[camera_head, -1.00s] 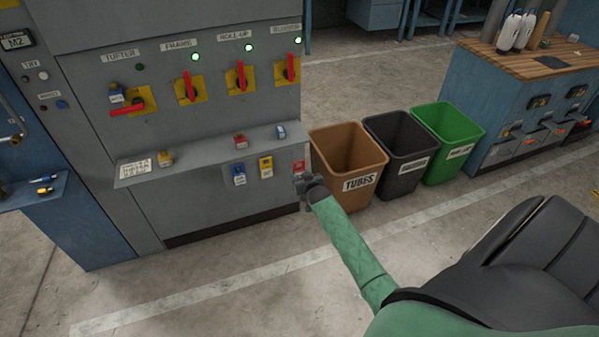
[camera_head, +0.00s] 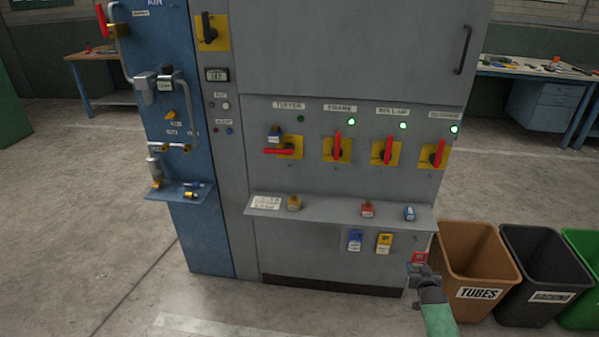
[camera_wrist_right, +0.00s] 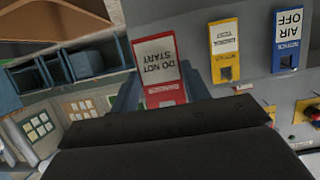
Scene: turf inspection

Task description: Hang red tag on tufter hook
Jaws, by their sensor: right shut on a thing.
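The red tag (camera_head: 419,258) is at the lower right of the grey cabinet in the head view. In the right wrist view the red tag (camera_wrist_right: 161,68) shows upside down, reading "DANGER DO NOT START". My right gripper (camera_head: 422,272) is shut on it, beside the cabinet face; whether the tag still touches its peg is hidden. The tufter hook is too small to make out clearly. My left gripper is not in view.
A blue tag (camera_head: 355,240) and a yellow tag (camera_head: 384,243) hang left of the red one. A shelf (camera_head: 330,211) holding several small locks juts out above them. A brown bin (camera_head: 468,262) and a black bin (camera_head: 535,265) stand to the right.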

